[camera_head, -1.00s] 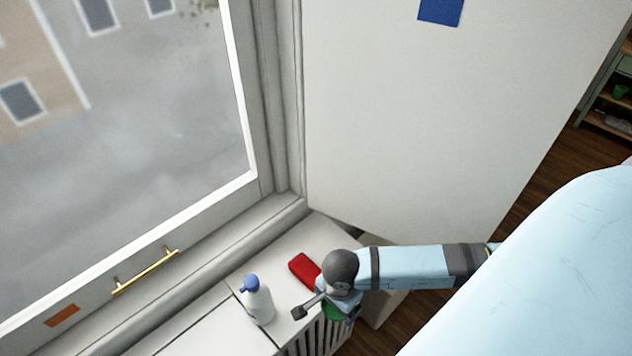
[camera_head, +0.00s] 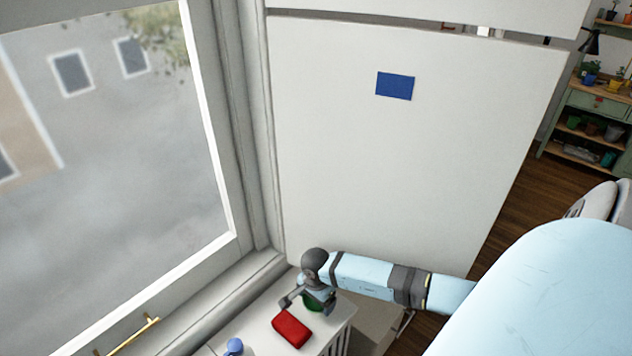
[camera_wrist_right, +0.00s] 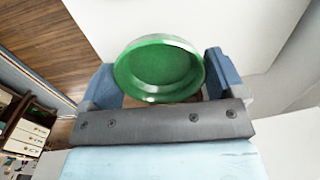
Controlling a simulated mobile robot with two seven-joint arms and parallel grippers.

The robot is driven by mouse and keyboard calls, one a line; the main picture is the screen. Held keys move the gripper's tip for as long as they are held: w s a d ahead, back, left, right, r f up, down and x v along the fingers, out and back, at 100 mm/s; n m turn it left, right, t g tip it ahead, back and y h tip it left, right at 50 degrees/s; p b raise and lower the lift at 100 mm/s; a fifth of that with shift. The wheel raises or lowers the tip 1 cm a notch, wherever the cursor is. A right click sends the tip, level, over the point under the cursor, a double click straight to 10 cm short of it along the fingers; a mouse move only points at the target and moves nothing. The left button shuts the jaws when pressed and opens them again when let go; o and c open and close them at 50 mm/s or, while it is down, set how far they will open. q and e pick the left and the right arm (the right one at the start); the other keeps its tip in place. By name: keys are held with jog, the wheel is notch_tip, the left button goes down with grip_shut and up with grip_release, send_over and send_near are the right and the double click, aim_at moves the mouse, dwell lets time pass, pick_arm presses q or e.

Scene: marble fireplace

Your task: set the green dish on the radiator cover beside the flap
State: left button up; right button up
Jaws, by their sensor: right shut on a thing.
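The green dish (camera_head: 316,304) is held in my right gripper (camera_head: 308,297) at the far end of the radiator cover (camera_head: 257,322). In the right wrist view the round, shallow dish (camera_wrist_right: 160,68) sits between the two blue fingers (camera_wrist_right: 158,88), its open side facing the camera. Only a little of the dish shows in the head view, behind my gripper. I cannot tell whether the dish touches the cover, and I cannot make out the flap for certain. My left gripper is out of view.
A red block-like object (camera_head: 291,329) lies on the cover just nearer than my gripper. A blue-capped bottle (camera_head: 234,346) is cut off at the bottom edge. A tall white panel (camera_head: 400,150) rises behind, and the window (camera_head: 120,150) borders the left.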

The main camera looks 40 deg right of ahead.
aim_at(316, 304)
notch_tip(316, 304, down, 3)
jog(key=shift+f+p, duration=0.1)
jog(key=shift+p, duration=0.35)
jog(key=shift+w+d+f, duration=0.1)
jog(key=shift+w+f, duration=0.1)
jog(key=shift+f, duration=0.05)
jog(key=shift+f, duration=0.1)
jog(key=o, duration=0.7)
jog(key=shift+o, duration=0.2)
notch_tip(316, 304, up, 12)
jog(key=b, duration=0.1)
